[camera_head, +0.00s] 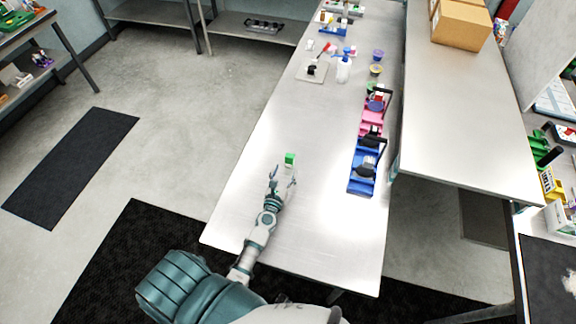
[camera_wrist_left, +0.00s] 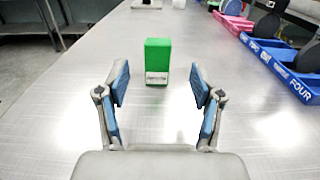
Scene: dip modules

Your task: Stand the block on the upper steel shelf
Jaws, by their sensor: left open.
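The green block (camera_head: 290,158) stands upright on the steel table, with a pale label low on its near face in the left wrist view (camera_wrist_left: 158,62). My left gripper (camera_head: 282,178) is open and empty, just on the near side of the block. In the left wrist view its two blue-padded fingers (camera_wrist_left: 159,88) stand apart, with the block ahead between them and not touched. A higher steel surface (camera_head: 450,120) runs along the right of the table; it may be the upper shelf. My right gripper is not in view.
Blue (camera_head: 366,182) and pink (camera_head: 373,115) bins stand along the table's right side. A white bottle (camera_head: 343,72) and small items stand further back. A cardboard box (camera_head: 462,25) sits on the higher surface's far end. The table around the block is clear.

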